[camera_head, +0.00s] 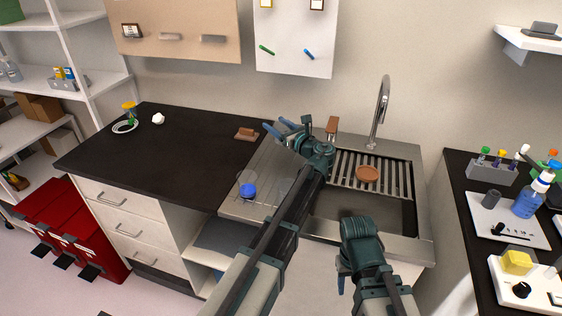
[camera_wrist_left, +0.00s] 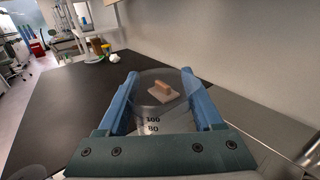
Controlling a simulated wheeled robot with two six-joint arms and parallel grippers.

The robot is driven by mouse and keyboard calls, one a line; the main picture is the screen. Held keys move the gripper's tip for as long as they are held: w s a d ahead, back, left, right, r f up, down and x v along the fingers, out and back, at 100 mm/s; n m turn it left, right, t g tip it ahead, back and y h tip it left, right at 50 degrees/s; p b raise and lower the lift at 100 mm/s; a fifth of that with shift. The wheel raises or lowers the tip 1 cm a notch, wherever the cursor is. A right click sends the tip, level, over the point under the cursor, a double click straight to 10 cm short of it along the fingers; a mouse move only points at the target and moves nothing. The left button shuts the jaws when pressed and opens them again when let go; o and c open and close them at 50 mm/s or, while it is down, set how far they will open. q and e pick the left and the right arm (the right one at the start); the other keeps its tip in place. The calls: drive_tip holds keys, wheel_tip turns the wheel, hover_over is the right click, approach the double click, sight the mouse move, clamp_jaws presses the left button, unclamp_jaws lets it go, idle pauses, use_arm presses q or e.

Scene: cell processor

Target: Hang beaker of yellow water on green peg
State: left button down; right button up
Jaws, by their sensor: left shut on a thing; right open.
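The green peg (camera_head: 267,50) sticks out from the white wall board (camera_head: 290,66), to the left of a blue peg (camera_head: 308,54). My left gripper (camera_head: 281,130) is above the right end of the black counter, below the board and apart from the peg. Its blue fingers (camera_wrist_left: 166,100) are shut on a clear beaker (camera_wrist_left: 152,118) with printed marks; no yellow water can be made out in it. The held beaker is hard to see in the head view. My right gripper (camera_head: 343,272) is low in front of the sink, open and empty.
A clear vessel with blue contents (camera_head: 249,191) stands left of the sink (camera_head: 365,209). A tall faucet (camera_head: 382,105) rises behind the sink. A brown-handled block (camera_head: 246,134) lies on the black counter (camera_head: 190,150). A yellow-and-green item (camera_head: 129,110) stands at its far left.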

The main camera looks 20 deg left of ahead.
use_arm(q)
drive_tip(key=shift+f+b, duration=4.6)
drive_tip(key=shift+f, duration=0.15)
use_arm(e)
wheel_tip(320, 180, down, 9)
drive_tip(key=shift+f, duration=0.2)
use_arm(q)
drive_tip(key=shift+f, duration=0.1)
use_arm(e)
drive_tip(key=shift+f, duration=0.15)
use_arm(q)
drive_tip(key=shift+f, duration=0.2)
drive_tip(key=shift+c, duration=0.2)
unclamp_jaws()
drive_tip(key=shift+r, duration=0.1)
use_arm(e)
drive_tip(key=shift+f, duration=0.1)
use_arm(q)
drive_tip(key=shift+s, duration=0.1)
